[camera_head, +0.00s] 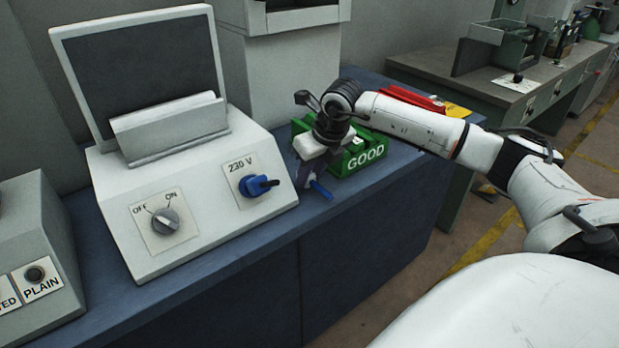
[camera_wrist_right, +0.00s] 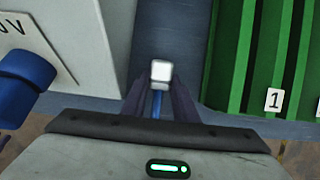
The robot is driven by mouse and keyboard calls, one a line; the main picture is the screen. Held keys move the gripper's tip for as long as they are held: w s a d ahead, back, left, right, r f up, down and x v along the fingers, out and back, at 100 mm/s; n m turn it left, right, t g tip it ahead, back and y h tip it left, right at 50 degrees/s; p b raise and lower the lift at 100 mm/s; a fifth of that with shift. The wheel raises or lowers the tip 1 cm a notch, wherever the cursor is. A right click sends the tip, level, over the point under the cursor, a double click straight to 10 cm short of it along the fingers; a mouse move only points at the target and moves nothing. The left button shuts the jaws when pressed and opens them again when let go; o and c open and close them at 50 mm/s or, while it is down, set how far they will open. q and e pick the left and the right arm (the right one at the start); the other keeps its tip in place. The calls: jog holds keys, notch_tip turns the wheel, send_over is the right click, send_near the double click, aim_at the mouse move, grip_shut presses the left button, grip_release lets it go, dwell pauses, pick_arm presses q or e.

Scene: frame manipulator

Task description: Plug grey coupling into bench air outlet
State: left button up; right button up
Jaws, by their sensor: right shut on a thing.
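A blue part (camera_wrist_right: 156,104) runs from the piece between the fingers and sticks out below the gripper in the head view (camera_head: 321,190). At the far left, a grey box has a dark round fitting (camera_head: 35,274) on a panel marked PLAIN, possibly an air outlet. A label beside it ends in "TED". My left gripper is out of view.
A sloped white console (camera_head: 190,215) with an OFF/ON knob (camera_head: 165,221) and a blue plug (camera_head: 257,185) at 230 V stands between gripper and grey box. The green crate (camera_head: 352,163) is close right of the gripper. A red object (camera_head: 410,97) lies behind.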

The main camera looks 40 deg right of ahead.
notch_tip(320, 180, up, 10)
jog(key=shift+f, duration=0.2)
jog(key=shift+f, duration=0.1)
